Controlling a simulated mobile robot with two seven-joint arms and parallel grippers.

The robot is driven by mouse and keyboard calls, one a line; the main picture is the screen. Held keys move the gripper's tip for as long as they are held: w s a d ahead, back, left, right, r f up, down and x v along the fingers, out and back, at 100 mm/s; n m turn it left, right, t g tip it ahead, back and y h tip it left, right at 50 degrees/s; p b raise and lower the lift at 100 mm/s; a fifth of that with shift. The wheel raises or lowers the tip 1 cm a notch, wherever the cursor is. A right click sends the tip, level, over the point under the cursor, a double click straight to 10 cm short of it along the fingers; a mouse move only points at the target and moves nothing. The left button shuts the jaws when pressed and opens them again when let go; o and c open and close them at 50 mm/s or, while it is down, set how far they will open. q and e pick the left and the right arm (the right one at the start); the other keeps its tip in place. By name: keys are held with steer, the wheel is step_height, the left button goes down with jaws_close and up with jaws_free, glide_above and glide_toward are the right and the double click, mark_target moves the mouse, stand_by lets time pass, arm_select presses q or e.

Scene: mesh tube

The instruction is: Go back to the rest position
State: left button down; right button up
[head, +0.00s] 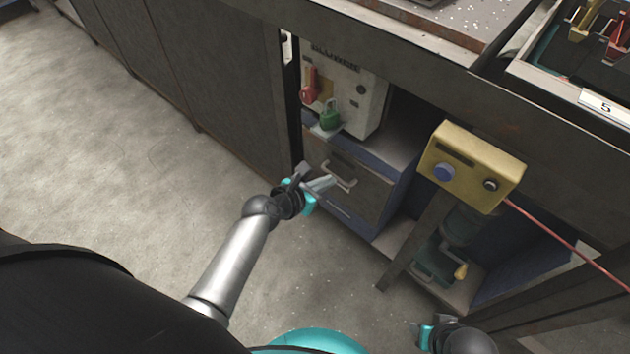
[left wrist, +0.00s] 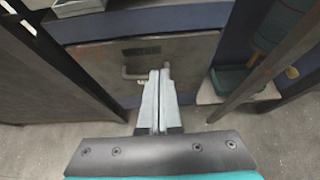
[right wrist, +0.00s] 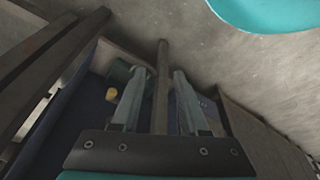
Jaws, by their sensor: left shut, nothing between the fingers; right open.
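My left gripper (head: 326,184) is in front of the closed grey drawer (head: 350,187) under the bench, close to its handle (head: 338,175). In the left wrist view its two fingers (left wrist: 160,80) are together with nothing between them, and the drawer handle (left wrist: 142,72) shows just behind the tips. I cannot tell whether they touch it. My right gripper is low at the bottom of the head view, mostly cut off. In the right wrist view its fingers (right wrist: 160,90) are apart and empty, with a dark table leg (right wrist: 161,75) seen between them.
A white box with a red padlock (head: 309,86) and a green padlock (head: 330,114) stands above the drawer. A yellow control box (head: 472,165) with a blue button hangs right of it, a red cable trailing away. Open floor (head: 130,180) lies to the left.

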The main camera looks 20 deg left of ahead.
arm_select(q)
steer(key=shift+p+v, duration=0.9)
steer(key=shift+v, duration=1.2)
arm_select(e)
steer(key=shift+g, duration=0.4)
steer(key=shift+s+d+f, duration=0.1)
steer(key=shift+s+f, duration=0.3)
steer(key=shift+f, duration=0.3)
steer(key=shift+s+d+f, duration=0.1)
steer(key=shift+s+f, duration=0.35)
steer(key=shift+f, duration=0.2)
steer(key=shift+s+d+f, duration=0.1)
steer(key=shift+s+f, duration=0.3)
steer(key=shift+f, duration=0.3)
